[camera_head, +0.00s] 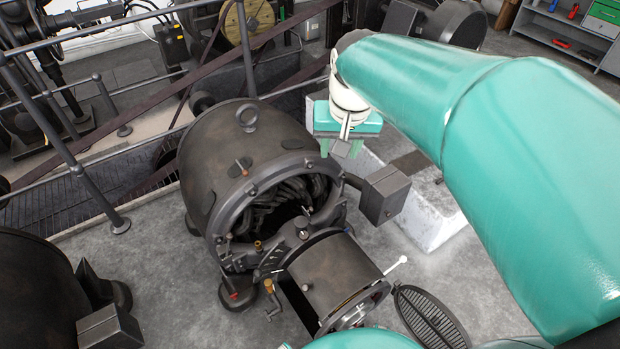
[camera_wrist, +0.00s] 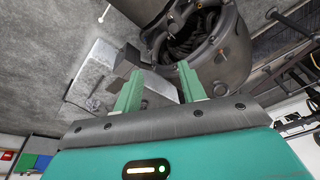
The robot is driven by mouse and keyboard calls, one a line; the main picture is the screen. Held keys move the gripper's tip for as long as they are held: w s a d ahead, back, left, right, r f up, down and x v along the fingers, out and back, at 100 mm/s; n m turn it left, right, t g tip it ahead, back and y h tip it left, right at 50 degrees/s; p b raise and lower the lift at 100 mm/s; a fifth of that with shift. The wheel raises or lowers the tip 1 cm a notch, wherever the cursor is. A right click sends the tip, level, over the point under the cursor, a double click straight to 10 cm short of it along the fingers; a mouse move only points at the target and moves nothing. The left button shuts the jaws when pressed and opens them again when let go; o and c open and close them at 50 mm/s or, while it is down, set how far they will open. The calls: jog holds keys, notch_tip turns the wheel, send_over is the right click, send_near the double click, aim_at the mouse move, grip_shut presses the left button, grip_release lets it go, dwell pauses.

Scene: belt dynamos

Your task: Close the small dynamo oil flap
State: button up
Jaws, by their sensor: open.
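A dark round dynamo (camera_head: 215,150) stands in the middle of the head view, its front open onto dark windings. A smaller cylinder (camera_head: 330,270) lies in front of it, with brass fittings (camera_head: 270,287) beside it. I cannot make out for certain which part is the oil flap, or whether it is open. My gripper (camera_head: 340,148) is open and empty, behind and to the right of the dynamo's front ring. In the wrist view, the two green fingers of my gripper (camera_wrist: 160,90) stand apart, with the dynamo (camera_wrist: 225,60) beyond them.
A dark box (camera_head: 385,194) juts from the dynamo's right side, above a pale block (camera_head: 432,220). A black grille (camera_head: 430,316) lies at the lower right. Railings (camera_head: 70,165) run along the left and back. Another dark machine (camera_head: 35,290) stands at the lower left. Grey floor between is clear.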

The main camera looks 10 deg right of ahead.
jog(key=w+d+f+m+g+y, duration=0.3)
jog(key=w+f+m+g, duration=0.1)
jog(key=w+f, duration=1.3)
jog(key=w+d+f+m+y, duration=0.2)
jog(key=w+d+f+y, duration=0.15)
jog(key=w+f, duration=0.5)
jog(key=d+f+m+y, duration=0.3)
jog(key=d+f+m, duration=0.1)
jog(key=f, duration=1)
jog(key=s+x, duration=0.1)
jog(key=x, duration=1.2)
jog(key=shift+f, duration=0.25)
jog(key=shift+d, duration=0.15)
grip_shut()
